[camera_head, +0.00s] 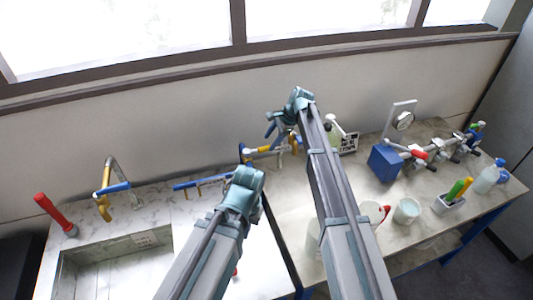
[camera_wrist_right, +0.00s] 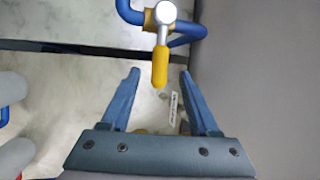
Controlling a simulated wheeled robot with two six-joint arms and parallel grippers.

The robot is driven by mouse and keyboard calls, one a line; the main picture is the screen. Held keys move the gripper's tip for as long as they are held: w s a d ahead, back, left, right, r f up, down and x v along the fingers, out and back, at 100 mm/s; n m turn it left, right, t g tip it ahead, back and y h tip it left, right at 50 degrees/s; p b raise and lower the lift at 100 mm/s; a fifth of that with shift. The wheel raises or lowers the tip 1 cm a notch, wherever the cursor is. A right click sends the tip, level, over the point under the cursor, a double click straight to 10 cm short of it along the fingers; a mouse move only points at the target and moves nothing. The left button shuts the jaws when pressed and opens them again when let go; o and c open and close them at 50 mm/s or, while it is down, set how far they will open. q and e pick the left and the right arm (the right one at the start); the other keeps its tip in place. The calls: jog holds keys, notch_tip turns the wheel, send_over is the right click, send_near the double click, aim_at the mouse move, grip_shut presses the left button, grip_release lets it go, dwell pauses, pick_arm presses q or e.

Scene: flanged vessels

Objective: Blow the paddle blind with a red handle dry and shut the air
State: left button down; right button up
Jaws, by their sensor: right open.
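My right gripper (camera_head: 277,131) is over the back of the counter by the wall, its jaws open. In the right wrist view, a yellow lever (camera_wrist_right: 160,67) on a silver hub and blue pipe (camera_wrist_right: 130,12) points in between the open fingertips, with gaps on both sides. My left arm comes up to a teal joint in the head view; its gripper is not visible. A small red piece (camera_head: 235,272) shows beside the left arm; I cannot tell if it is the paddle blind's handle. A red upright handle (camera_head: 55,213) stands left of the sink.
A sink (camera_head: 165,238) with a curved tap (camera_head: 129,180) is at the left. The wall is close behind the right gripper.

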aim_at(265, 147)
jog(key=b+x, duration=0.2)
jog(key=x, duration=0.2)
jog(key=shift+a+f+b, duration=0.1)
jog(key=shift+f+b, duration=0.05)
jog(key=shift+b, duration=0.25)
grip_shut()
dwell(1.0)
